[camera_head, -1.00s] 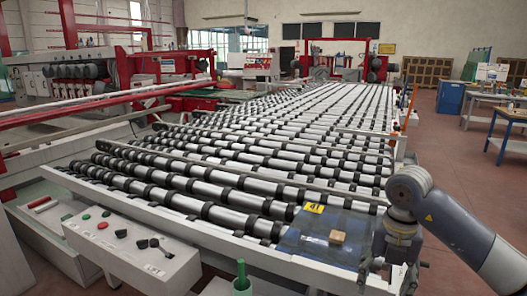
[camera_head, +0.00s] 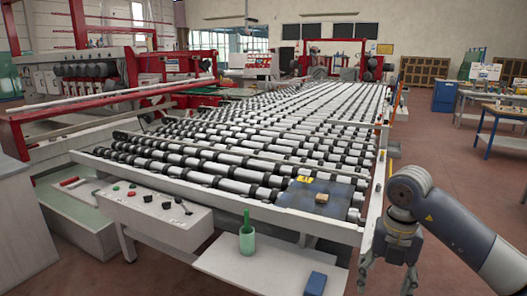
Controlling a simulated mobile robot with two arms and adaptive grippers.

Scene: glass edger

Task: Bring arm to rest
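My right arm comes in from the right edge, bent at its grey joint. Its gripper (camera_head: 387,281) hangs downward beside the right front corner of the roller conveyor (camera_head: 335,232). The fingers are spread apart with nothing between them, and their tips are near the bottom edge of the picture. My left arm and gripper are not in view.
A dark plate (camera_head: 290,197) with a small wooden block (camera_head: 322,197) lies on the front rollers. A control box (camera_head: 150,208) is at left. A white shelf (camera_head: 262,270) holds a green cup (camera_head: 247,243) and a blue block (camera_head: 316,284).

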